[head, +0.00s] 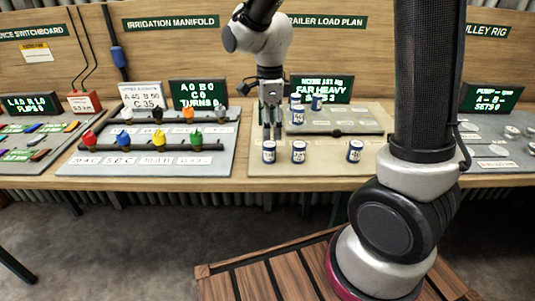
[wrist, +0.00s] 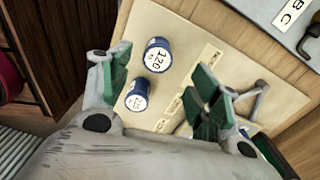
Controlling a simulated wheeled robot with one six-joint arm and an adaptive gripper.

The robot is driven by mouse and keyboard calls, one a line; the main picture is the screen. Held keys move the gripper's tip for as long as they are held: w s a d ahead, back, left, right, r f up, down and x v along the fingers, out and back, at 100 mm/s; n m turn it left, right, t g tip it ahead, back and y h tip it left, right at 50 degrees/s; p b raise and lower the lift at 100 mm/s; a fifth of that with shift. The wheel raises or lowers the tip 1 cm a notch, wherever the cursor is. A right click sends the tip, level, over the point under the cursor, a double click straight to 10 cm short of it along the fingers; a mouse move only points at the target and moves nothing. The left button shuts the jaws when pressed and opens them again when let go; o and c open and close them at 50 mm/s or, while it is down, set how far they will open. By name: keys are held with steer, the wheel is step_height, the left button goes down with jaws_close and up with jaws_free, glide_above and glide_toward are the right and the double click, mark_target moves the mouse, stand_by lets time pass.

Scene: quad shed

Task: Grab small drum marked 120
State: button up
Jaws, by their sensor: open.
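The small drum marked 120 (wrist: 157,57) is white with blue bands and stands upright in the wrist view, between my open fingers but towards the top of the picture. From its position it seems to be the left front drum (head: 269,152) in the head view, though its label is too small to read there. My gripper (head: 271,134) points down just above and behind that drum; in the wrist view its green-padded fingers (wrist: 162,82) are spread and empty. A similar drum (wrist: 137,96) stands beside it, its label hard to read; it also shows in the head view (head: 299,152).
The irrigation board (head: 145,166) with colored valves lies to the left. The bench front edge (head: 210,184) is close to the front drums.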

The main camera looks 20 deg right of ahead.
mark_target(270, 143)
step_height(270, 143, down, 7)
steer(key=shift+s+r, duration=0.1)
steer(key=shift+s, duration=0.05)
steer(key=shift+c, duration=0.4)
steer(key=c, duration=1.1)
